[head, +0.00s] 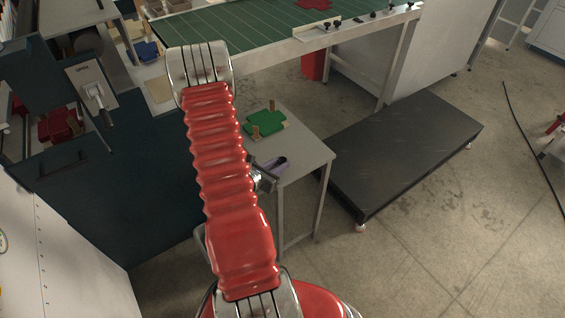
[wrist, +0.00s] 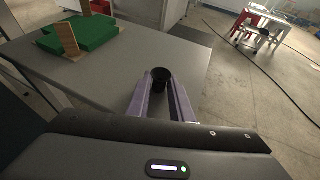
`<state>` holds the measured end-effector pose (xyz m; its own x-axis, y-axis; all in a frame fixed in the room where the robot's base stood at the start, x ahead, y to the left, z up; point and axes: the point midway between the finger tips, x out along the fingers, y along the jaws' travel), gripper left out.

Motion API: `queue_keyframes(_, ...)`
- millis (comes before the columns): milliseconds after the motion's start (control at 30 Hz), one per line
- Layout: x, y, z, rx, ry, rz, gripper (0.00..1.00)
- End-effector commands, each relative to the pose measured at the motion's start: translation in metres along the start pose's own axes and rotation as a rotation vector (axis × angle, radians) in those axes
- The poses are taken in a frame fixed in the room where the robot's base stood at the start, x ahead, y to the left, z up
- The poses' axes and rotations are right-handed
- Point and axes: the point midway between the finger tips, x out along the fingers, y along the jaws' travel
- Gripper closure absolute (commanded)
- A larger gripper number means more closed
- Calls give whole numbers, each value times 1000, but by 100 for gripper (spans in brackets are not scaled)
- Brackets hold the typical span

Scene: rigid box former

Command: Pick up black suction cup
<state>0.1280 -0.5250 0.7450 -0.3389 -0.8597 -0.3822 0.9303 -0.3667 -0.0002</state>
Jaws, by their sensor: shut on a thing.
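The black suction cup (wrist: 160,76) is a small dark cup between the fingertips of my gripper (wrist: 163,86) in the wrist view. The two pale purple fingers are closed on it from either side, and its open round top faces up. In the head view my gripper (head: 276,164) shows beside my red arm, over the near part of the small grey table (head: 300,148). The cup is only a dark spot there. I cannot tell whether its base touches the tabletop.
A green block piece with wooden uprights (head: 265,123) lies on the same table, also at upper left in the wrist view (wrist: 75,35). A low black platform (head: 405,150) stands to the right. A long green-topped bench (head: 250,25) is behind. Open floor lies at front right.

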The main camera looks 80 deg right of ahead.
Motion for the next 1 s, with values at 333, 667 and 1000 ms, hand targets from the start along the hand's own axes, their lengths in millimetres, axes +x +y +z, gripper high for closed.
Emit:
queue_keyframes(333,-2,0,6,1,0,0,100)
queue_keyframes(667,-15,0,38,3,-2,1,100)
queue_keyframes(1000,-32,0,78,4,-1,0,100)
